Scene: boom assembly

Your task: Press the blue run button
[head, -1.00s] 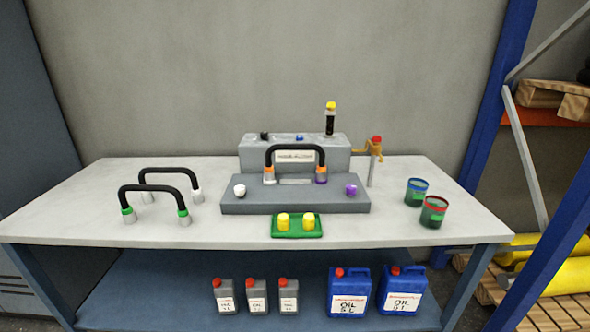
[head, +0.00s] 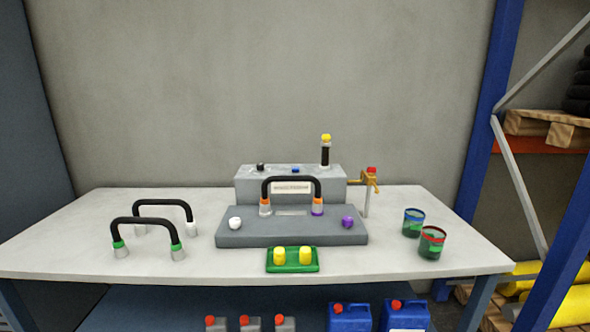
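The blue run button (head: 295,170) is a small blue knob on top of the grey machine box (head: 250,188), near its middle. A black knob (head: 260,167) sits to its left on the same top. A black column with a yellow cap (head: 326,150) stands upright to its right. The button is unobstructed from this view. Neither of my grippers is in view.
Two black hoses (head: 146,220) (head: 164,204) stand at the table's left. A green tray (head: 292,268) with two yellow caps lies in front of the base. Two cups (head: 413,224) (head: 432,243) stand at the right. A brass tap (head: 369,181) adjoins the box. Blue and grey oil cans are below.

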